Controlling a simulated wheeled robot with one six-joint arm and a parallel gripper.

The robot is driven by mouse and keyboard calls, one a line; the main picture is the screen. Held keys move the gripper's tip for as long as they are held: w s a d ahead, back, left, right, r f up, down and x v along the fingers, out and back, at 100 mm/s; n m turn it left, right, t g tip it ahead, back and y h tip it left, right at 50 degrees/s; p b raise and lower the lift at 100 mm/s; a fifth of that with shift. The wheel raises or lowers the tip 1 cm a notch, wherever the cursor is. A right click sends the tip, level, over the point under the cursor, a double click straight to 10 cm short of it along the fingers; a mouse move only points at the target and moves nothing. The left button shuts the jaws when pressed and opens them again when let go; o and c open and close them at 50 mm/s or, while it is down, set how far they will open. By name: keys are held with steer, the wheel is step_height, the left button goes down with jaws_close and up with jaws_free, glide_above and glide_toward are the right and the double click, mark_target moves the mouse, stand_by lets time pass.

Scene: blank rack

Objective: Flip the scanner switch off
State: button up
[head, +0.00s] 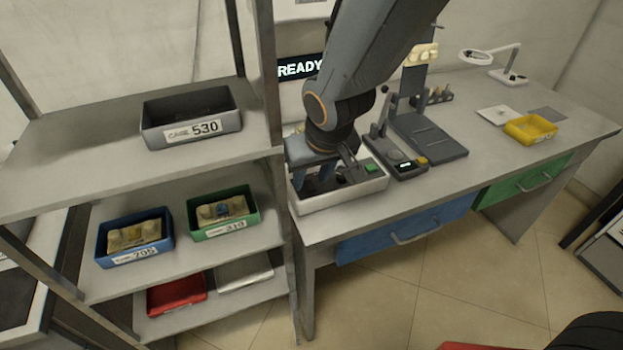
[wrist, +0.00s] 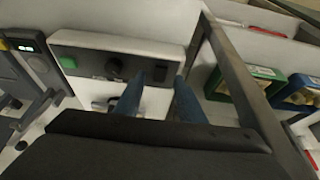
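The scanner is a white box (head: 345,196) with a dark front panel at the bench's left end. In the wrist view, its panel (wrist: 90,61) carries a green button (wrist: 68,62), a round black knob (wrist: 114,67) and a small dark fitting (wrist: 181,69) that may be the switch; its position is unclear. My gripper (head: 322,186) is low over the box's left part. In the wrist view, its two blue fingers (wrist: 158,80) are apart with nothing between them, near the panel's right part. I cannot tell whether they touch it. A screen (head: 300,67) behind reads READY.
A grey shelf rack (head: 60,170) stands close on the left, its post beside the box. It holds a grey bin (head: 165,138), a blue bin (head: 103,250) and a green bin (head: 250,215). A device with a stand (head: 432,135) is right of the box.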

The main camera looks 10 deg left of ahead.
steer(key=shift+w+a+f, duration=0.15)
steer(key=shift+w+f, duration=0.05)
steer(key=shift+f, duration=0.35)
jaws_close()
